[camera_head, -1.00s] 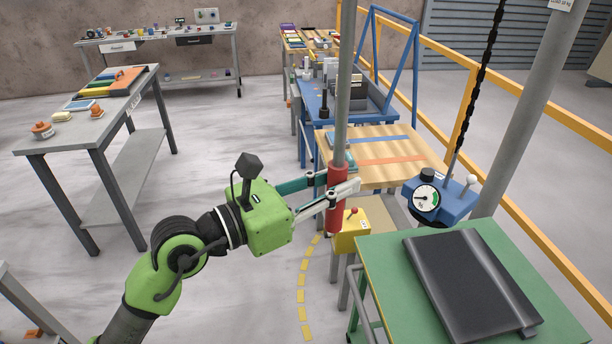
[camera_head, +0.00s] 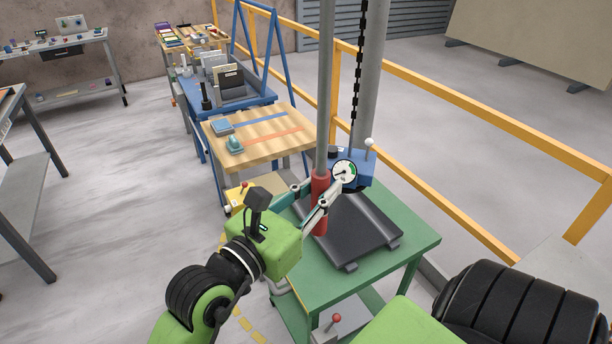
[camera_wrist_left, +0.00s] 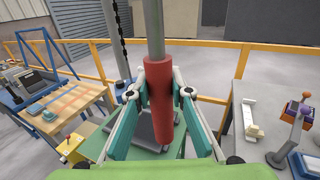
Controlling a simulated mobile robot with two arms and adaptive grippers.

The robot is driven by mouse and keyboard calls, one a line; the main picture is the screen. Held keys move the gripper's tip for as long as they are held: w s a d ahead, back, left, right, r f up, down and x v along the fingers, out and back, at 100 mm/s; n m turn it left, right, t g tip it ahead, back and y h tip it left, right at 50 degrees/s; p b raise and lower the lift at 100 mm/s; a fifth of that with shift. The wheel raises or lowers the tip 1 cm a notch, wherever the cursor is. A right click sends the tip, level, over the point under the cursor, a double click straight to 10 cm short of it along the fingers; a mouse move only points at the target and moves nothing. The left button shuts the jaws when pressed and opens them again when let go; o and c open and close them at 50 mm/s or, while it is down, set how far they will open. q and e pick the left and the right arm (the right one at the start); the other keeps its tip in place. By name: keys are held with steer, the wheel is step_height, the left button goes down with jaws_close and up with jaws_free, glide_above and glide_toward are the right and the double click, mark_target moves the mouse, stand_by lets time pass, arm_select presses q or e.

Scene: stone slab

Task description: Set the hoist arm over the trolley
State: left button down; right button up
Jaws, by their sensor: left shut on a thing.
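The hoist arm shows as a grey upright pole with a red grip (camera_head: 319,190); the grip also shows in the left wrist view (camera_wrist_left: 159,100). My left gripper (camera_head: 322,197) is shut on the red grip, with a finger on either side. A blue lifting unit (camera_head: 364,170) with a round gauge hangs on a black chain just right of the grip, at the far edge of a dark slab (camera_head: 360,232). The slab lies on a green-topped table (camera_head: 415,238). A blue A-frame trolley (camera_head: 240,45) stands farther back, left of the hoist. My right gripper is out of view.
A wood-topped bench (camera_head: 285,145) stands between the green table and the blue frame. A yellow box with a red knob (camera_head: 236,194) is beside the green table. A yellow railing (camera_head: 450,110) runs along the right. Open floor (camera_head: 130,190) lies left.

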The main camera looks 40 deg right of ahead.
arm_select(q)
steer(key=shift+s+d, duration=0.2)
steer(key=shift+s, duration=0.25)
steer(key=c, duration=1.8)
jaws_free()
steer(key=shift+s+r, duration=0.1)
steer(key=shift+s+d, duration=0.1)
steer(key=shift+d, duration=0.2)
